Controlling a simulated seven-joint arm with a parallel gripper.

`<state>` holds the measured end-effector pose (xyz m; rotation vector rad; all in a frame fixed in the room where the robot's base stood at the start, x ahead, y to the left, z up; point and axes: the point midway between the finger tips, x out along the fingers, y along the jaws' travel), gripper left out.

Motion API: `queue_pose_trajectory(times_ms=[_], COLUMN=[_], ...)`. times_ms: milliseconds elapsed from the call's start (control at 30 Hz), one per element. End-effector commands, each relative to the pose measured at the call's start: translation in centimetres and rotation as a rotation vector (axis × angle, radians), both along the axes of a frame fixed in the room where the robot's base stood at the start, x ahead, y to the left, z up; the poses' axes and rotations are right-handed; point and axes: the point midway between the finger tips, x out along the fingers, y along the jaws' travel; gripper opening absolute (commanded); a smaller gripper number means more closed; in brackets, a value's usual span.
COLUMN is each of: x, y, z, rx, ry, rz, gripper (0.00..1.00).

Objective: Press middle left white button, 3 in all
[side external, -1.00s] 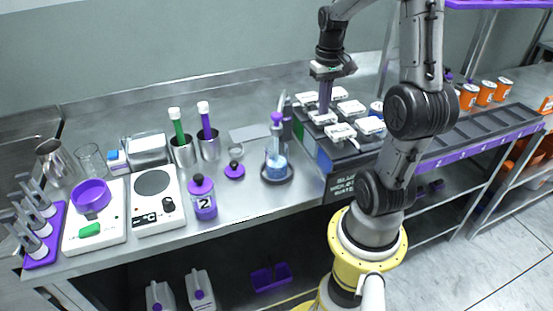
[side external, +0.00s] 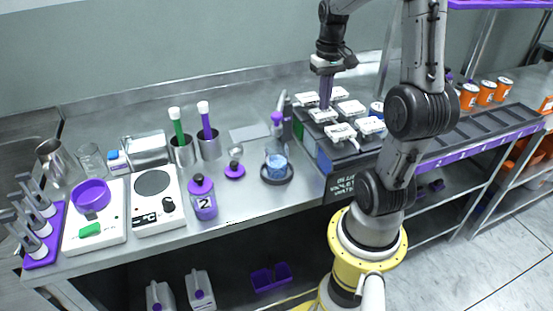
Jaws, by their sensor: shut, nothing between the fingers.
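Several white buttons stand in two rows on a dark box on the bench. The middle left white button (side external: 322,116) is in the left row, partly behind my fingertips. My gripper (side external: 325,105) is shut and empty, pointing straight down with its tips just above or at this button; I cannot tell whether they touch. The far left button (side external: 306,98) and near left button (side external: 340,132) flank it. The right row holds more white buttons (side external: 351,107). Whether any button is pushed in cannot be made out.
A blue-filled beaker (side external: 277,168) stands left of the box. A purple bottle marked 2 (side external: 203,199), a hotplate (side external: 154,185) and a scale (side external: 92,235) stand further left. Orange cans (side external: 486,93) stand at right. The bench front is partly clear.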

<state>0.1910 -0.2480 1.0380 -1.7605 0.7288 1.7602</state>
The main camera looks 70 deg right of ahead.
Motion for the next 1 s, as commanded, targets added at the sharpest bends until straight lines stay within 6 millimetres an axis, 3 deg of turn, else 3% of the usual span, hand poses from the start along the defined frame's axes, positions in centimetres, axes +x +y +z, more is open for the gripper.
queue_pose_trajectory(times_ms=[600, 1000], x=[0.0, 0.0], y=[0.0, 0.0], z=[-2.3, -1.6], rx=[0.002, 0.001], ry=[0.002, 0.001], rz=[0.0, 0.0], gripper=[0.0, 0.0])
